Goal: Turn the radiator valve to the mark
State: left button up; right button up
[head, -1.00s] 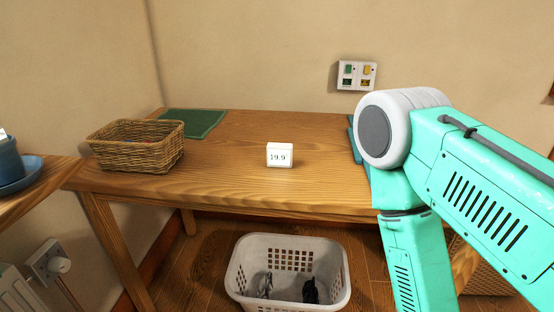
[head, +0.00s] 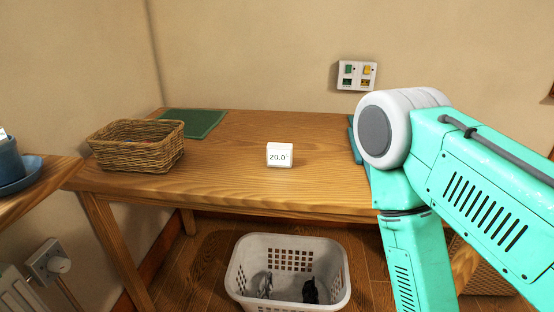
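A corner of the white radiator (head: 16,292) shows at the lower left edge. My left arm and gripper are not in view.
The wooden table (head: 235,180) holds a wicker basket (head: 136,146) and a green mat (head: 192,123). A white laundry basket (head: 290,300) stands on the floor with dark items inside. A blue cup and saucer (head: 14,186) sit at the left. A switch panel (head: 357,76) is on the wall.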

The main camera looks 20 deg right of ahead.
aim_at(57, 264)
jog(key=u, duration=2.15)
jog(key=i+z, duration=0.1)
jog(key=z, duration=0.3)
jog(key=l+z, duration=0.1)
jog(key=z, duration=0.3)
jog(key=i+z, duration=0.15)
jog(key=z, duration=0.3)
jog(key=i+z, duration=0.1)
jog(key=z, duration=0.3)
